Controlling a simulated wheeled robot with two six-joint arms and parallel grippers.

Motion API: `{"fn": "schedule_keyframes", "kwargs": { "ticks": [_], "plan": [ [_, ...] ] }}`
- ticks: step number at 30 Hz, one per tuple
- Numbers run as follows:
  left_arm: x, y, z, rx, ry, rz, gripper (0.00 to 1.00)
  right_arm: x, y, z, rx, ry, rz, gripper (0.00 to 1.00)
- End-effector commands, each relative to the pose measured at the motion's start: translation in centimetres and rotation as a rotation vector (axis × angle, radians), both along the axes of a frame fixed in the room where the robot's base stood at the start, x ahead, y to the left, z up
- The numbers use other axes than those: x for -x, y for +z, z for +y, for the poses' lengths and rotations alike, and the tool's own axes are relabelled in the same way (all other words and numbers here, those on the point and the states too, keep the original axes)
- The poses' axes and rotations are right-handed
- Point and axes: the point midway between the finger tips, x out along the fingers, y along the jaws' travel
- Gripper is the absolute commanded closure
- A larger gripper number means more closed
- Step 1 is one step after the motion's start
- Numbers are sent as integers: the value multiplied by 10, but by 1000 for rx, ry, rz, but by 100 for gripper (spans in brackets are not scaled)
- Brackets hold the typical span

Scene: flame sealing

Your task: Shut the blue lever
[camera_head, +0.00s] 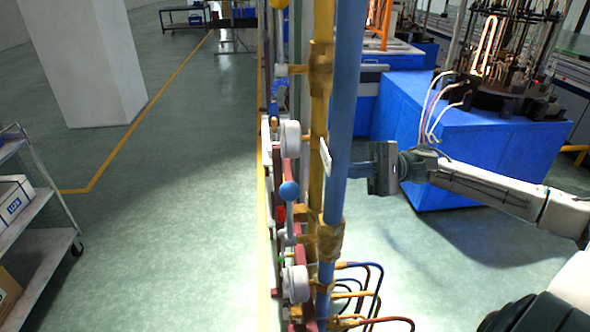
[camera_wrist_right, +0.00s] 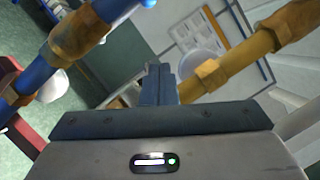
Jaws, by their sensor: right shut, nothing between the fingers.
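The blue lever has a round blue knob (camera_head: 289,191) on a grey stem. In the head view it stands upright on the left side of the blue and yellow pipes. My right gripper (camera_head: 354,170) comes in from the right at about the knob's height, on the other side of the blue pipe (camera_head: 342,100) and apart from the knob. In the right wrist view its fingers (camera_wrist_right: 158,82) are together and empty, between the blue pipe (camera_wrist_right: 38,70) and the yellow pipe (camera_wrist_right: 240,57). My left gripper is not in view.
White round gauges (camera_head: 291,139) sit above and below the lever. A yellow knob (camera_head: 279,4) is higher up. Coloured hoses (camera_head: 365,285) hang below. A blue machine base (camera_head: 470,140) stands behind my right arm. The floor at left is clear up to a grey cart (camera_head: 45,245).

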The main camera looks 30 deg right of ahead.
Motion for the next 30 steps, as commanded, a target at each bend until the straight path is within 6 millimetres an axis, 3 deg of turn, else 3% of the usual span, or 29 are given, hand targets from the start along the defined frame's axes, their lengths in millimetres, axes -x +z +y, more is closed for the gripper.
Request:
{"fn": "schedule_keyframes", "kwargs": {
  "ticks": [3, 6, 17, 23, 30],
  "plan": [
    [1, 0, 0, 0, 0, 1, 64, 22, 15, 17, 36, 88, -135, 100],
    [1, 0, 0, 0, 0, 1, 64, 29, 19, 22, 45, 117, -186, 100],
    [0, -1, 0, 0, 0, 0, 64, 30, 19, 22, 45, 120, -194, 100],
    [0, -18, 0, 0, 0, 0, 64, 29, 16, 26, 46, 121, -196, 100],
    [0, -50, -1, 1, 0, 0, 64, 28, 16, 36, 47, 122, -198, 100]
  ]
}}
